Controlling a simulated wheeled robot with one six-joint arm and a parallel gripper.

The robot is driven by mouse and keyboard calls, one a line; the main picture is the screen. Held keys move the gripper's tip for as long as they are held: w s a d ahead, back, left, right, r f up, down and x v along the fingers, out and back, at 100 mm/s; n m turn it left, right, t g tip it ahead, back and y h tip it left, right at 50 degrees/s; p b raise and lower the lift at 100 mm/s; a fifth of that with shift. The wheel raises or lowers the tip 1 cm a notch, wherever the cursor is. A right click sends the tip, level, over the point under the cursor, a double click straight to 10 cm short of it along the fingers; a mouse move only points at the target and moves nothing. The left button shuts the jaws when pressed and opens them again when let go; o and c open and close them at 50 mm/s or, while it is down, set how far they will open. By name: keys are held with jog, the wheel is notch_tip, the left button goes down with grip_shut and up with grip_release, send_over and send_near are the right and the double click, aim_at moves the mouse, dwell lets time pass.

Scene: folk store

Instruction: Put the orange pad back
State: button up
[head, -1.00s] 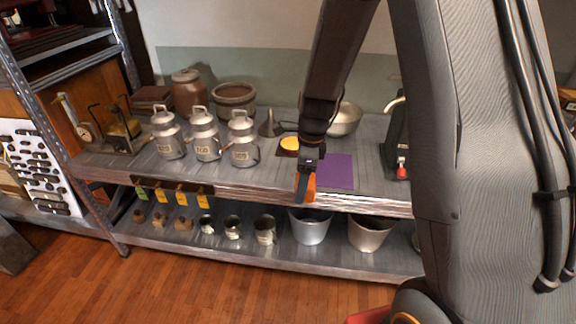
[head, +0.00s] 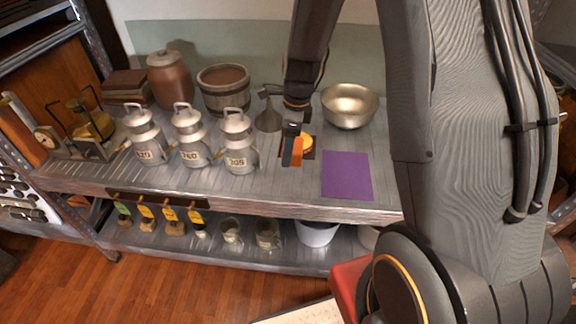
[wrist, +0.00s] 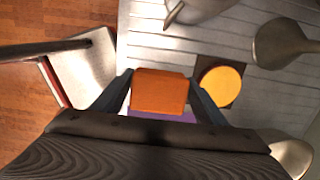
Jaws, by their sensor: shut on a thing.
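The orange pad (wrist: 160,92) is a small block held between the two fingertips of my gripper (wrist: 159,80) in the wrist view. In the head view, my gripper (head: 292,158) is above the upper shelf, and a strip of the orange pad (head: 297,156) shows beside its near finger. A purple mat (head: 347,175) lies flat on the shelf to the right of my gripper. A yellow round piece (head: 306,142) on a dark brown square lies just behind my gripper. The wrist view shows this yellow piece (wrist: 221,80) to the right of the pad.
Several metal cans (head: 190,140) stand left of my gripper on the shelf (head: 270,195). A funnel (head: 268,119) and a metal bowl (head: 350,106) stand behind. A wooden bucket (head: 223,92) and a brown jar (head: 167,80) stand further back. Bare shelf shows in front of my gripper.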

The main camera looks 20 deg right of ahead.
notch_tip(320, 180, down, 8)
jog(key=shift+d+f+p, duration=0.1)
jog(key=shift+f+p, duration=0.1)
jog(key=shift+p, duration=0.25)
jog(key=shift+f, duration=0.15)
jog(key=o, duration=1)
